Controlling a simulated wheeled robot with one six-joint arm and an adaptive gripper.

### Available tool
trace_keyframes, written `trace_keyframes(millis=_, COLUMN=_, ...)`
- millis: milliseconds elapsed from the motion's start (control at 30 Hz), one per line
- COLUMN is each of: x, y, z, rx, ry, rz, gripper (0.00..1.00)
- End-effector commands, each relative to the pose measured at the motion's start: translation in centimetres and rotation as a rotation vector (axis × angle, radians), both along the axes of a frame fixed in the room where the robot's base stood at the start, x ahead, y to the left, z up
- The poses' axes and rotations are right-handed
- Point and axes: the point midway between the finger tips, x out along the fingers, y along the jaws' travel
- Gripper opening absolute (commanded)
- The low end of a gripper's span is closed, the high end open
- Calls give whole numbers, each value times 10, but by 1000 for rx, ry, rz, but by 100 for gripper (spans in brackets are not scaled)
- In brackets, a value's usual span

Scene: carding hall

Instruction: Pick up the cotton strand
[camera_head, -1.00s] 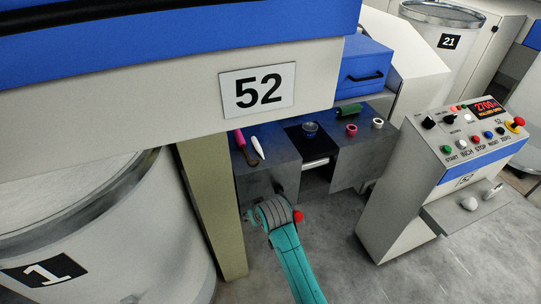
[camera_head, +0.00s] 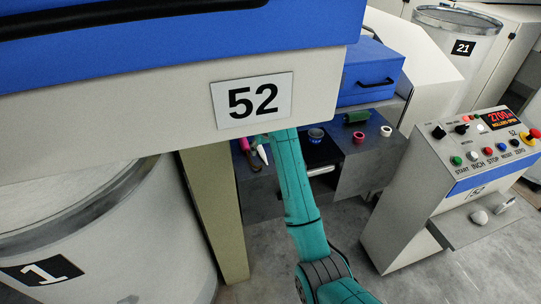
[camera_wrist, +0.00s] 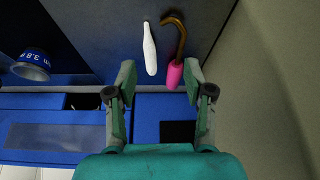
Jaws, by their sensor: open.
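A white, tapered piece that looks like the cotton strand (camera_wrist: 150,48) lies on the dark grey table in the wrist view, ahead of my gripper (camera_wrist: 160,78). A hook with a pink handle (camera_wrist: 174,76) lies close to the right of the strand, near the right fingertip. In the head view the strand (camera_head: 262,154) shows in part to the left of my arm. My gripper is hidden there behind the panel marked 52.
The head view shows a green roll (camera_head: 357,116), a red ring (camera_head: 359,137) and a pale ring (camera_head: 386,131) on the table. The overhanging 52 panel (camera_head: 190,105) and a beige post (camera_head: 215,210) stand close by.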

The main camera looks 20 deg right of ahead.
Motion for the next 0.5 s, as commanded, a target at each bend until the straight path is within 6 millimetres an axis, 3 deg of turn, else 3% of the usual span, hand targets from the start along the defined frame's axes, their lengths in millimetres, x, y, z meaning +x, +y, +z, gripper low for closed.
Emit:
trace_keyframes(millis=100, x=4, y=0, z=18, rx=-1, ry=17, rz=2, gripper=52)
trace_keyframes(millis=200, x=6, y=0, z=19, rx=0, ry=25, rz=3, gripper=52)
trace_keyframes(millis=500, x=22, y=1, z=-19, rx=0, ry=26, rz=3, gripper=52)
